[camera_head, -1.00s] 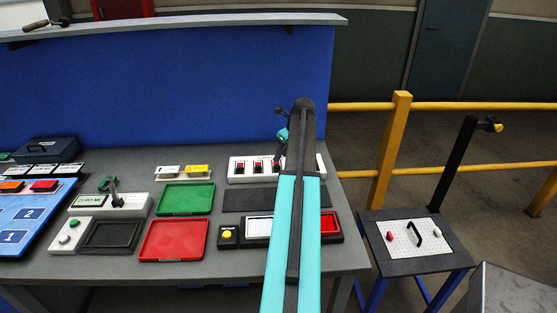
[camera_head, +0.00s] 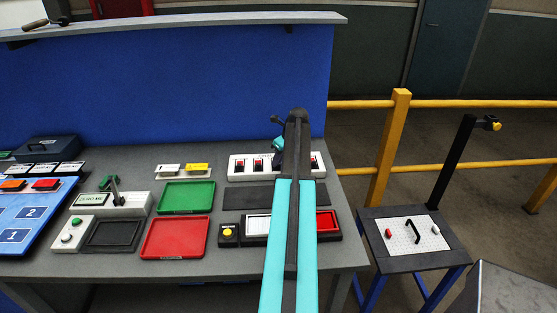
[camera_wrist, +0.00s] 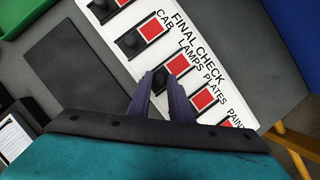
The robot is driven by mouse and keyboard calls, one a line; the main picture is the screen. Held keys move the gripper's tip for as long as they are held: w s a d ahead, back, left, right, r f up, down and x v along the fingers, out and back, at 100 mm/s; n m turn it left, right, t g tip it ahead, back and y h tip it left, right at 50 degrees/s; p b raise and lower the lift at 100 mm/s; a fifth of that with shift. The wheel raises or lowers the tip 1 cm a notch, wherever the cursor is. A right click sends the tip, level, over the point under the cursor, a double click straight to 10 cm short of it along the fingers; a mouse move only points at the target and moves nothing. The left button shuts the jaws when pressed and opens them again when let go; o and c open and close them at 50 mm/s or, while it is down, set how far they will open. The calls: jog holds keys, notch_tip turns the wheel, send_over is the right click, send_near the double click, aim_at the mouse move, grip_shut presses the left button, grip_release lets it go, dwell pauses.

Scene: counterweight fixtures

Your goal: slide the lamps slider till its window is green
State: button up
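The white FINAL CHECK panel (camera_wrist: 190,80) holds a row of black slider knobs with red windows; it also stands at the back of the bench in the head view (camera_head: 233,171). The lamps window (camera_wrist: 177,63) is red. The lamps knob (camera_wrist: 160,78) lies between the fingertips of my gripper (camera_wrist: 160,82). The dark fingers are apart, one on each side of the knob; I cannot tell whether they touch it. In the head view my arm hides the fingers and part of the panel.
The cab knob (camera_wrist: 130,42) is close beside my fingers, and the plates window (camera_wrist: 203,98) is on the other side. A dark mat (camera_head: 245,198) lies in front of the panel. A green tray (camera_head: 187,196) is to the left. The blue back wall (camera_head: 200,90) rises behind.

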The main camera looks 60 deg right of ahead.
grip_shut()
jog(key=shift+w, duration=0.1)
jog(key=shift+w+d, duration=0.65)
jog(key=shift+d, duration=0.3)
jog(key=shift+w+d, duration=0.65)
jog(key=shift+d, duration=0.3)
jog(key=shift+r, duration=0.1)
jog(key=shift+o, duration=2.3)
grip_release()
jog(key=shift+w+d, duration=0.1)
